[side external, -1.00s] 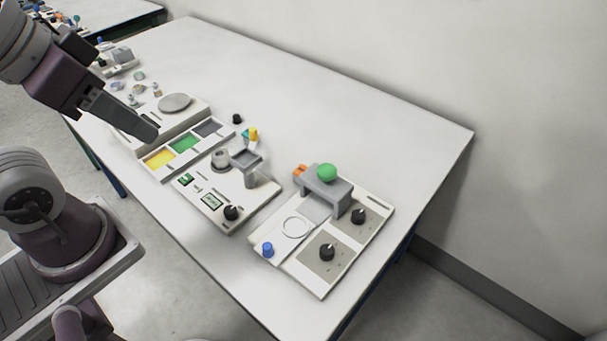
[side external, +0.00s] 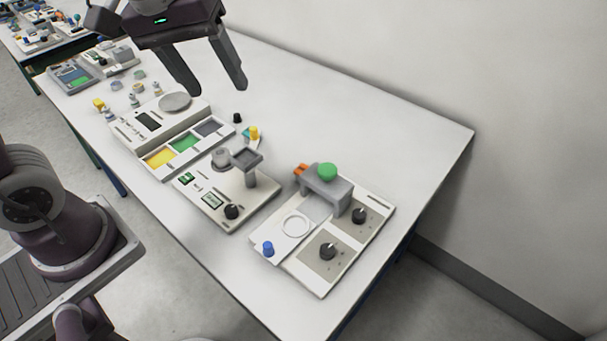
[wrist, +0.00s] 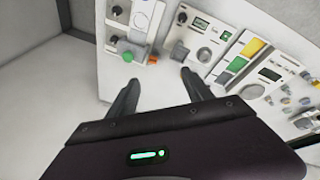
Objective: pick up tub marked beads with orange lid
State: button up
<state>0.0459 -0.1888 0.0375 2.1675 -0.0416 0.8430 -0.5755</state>
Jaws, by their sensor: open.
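My gripper (side external: 218,89) is open and empty, above the far side of the table, fingers pointing down. Its two fingers also show apart in the wrist view (wrist: 160,80). I cannot pick out a tub marked beads; no lettering is readable. Several small pale jars, one of them here (side external: 138,87), stand at the table's left, apart from the gripper. A small orange piece (side external: 299,169) sits beside the grey bridge of the right-hand board; it also shows in the wrist view (wrist: 152,60). I cannot tell whether it is a lid.
A scale with a round grey pan (side external: 175,102) has yellow, green and grey trays (side external: 184,143) in front. A board with a grey stand (side external: 240,182) and a board with black knobs and a green dome (side external: 327,171) lie to the right. The table's far right is clear.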

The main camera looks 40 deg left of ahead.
jog(key=w+d+f+n+g, duration=0.1)
jog(key=w+f+n+g, duration=0.1)
jog(key=w+f+n, duration=0.7)
jog(key=n+g, duration=0.2)
jog(key=n, duration=0.1)
send_over(303, 170)
jog(key=shift+y, duration=0.3)
jog(key=f, duration=1.4)
jog(key=shift+w+f, duration=0.15)
jog(key=shift+w, duration=0.2)
jog(key=f, duration=0.7)
jog(key=shift+s+f, duration=0.25)
grip_shut()
